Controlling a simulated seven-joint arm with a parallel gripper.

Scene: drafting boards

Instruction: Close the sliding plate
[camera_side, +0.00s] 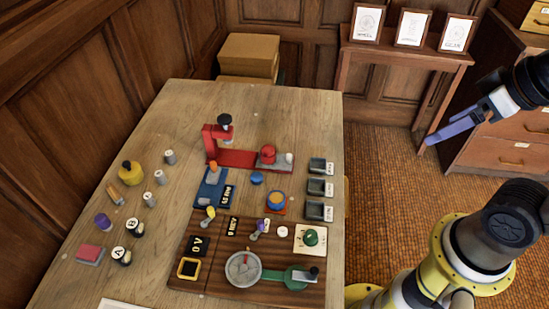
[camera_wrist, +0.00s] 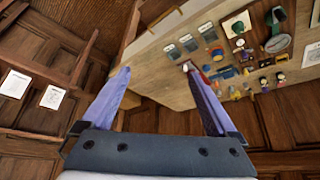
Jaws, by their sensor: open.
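My gripper (camera_side: 434,138) is at the upper right in the side view, over the floor and well clear of the table. In the wrist view my gripper (camera_wrist: 157,70) has its two purple fingers wide apart with nothing between them. I cannot tell for certain which part is the sliding plate. A brown board (camera_side: 212,287) near the table's front carries a round grey disc (camera_side: 242,268) and a green piece (camera_side: 292,277) with a dark block at its right end. Behind it are a blue panel (camera_side: 207,187) with an orange knob and a red stand (camera_side: 232,158) with a long base.
The wooden table (camera_side: 190,100) holds three grey trays (camera_side: 317,187) along its right edge. Several small cylinders, a yellow knob (camera_side: 131,173) and a pink block (camera_side: 90,254) lie at the left. A brown shelf (camera_side: 400,50) with framed pictures stands behind. Open floor lies right of the table.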

